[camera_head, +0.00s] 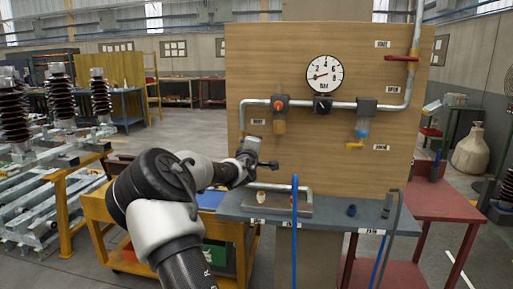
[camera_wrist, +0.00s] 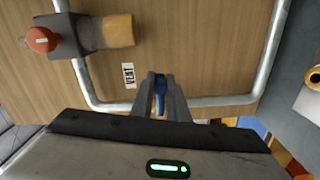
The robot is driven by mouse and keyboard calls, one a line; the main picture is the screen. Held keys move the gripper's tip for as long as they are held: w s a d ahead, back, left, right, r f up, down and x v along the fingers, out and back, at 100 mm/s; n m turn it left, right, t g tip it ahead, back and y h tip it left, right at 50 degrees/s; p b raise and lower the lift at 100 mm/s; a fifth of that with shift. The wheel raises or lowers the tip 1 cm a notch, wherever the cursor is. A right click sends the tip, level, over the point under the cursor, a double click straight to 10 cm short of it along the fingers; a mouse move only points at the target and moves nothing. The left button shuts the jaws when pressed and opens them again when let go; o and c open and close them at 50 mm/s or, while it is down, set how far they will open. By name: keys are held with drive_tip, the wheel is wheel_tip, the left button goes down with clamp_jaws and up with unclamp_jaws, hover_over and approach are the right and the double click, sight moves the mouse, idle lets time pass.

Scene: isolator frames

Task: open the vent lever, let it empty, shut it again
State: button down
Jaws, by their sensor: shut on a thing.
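A blue handle (camera_wrist: 160,94), apparently the vent lever, is between the fingers of my gripper (camera_wrist: 160,82) in the wrist view. My gripper is shut on it. The handle appears to lie across the pipe (camera_wrist: 215,101) behind it; its pivot is hidden. The VENT label (camera_wrist: 128,75) is beside the fingers. In the head view my gripper (camera_head: 257,160) is at the left of the wooden panel (camera_head: 345,160) and hides the lever. The pressure gauge (camera_head: 324,74) shows its red needle pointing left and slightly down, at the low end.
A red-knobbed unit with an orange bowl (camera_head: 279,125) hangs above and right of my gripper. A blue-bowled unit (camera_head: 362,128) and a red lever (camera_head: 401,58) are farther right. Below is a grey shelf (camera_head: 335,211) with a blue hose (camera_head: 295,215).

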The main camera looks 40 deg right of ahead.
drive_tip(key=shift+r, duration=0.6)
drive_tip(key=c, duration=1.7)
unclamp_jaws()
drive_tip(key=shift+c, duration=0.2)
drive_tip(key=shift+f, duration=0.2)
drive_tip(key=shift+a+f, duration=0.1)
drive_tip(key=shift+a, duration=0.05)
drive_tip(key=p+v, duration=0.1)
drive_tip(key=v, duration=1.6)
drive_tip(key=shift+p, duration=0.4)
drive_tip(key=shift+s, duration=0.15)
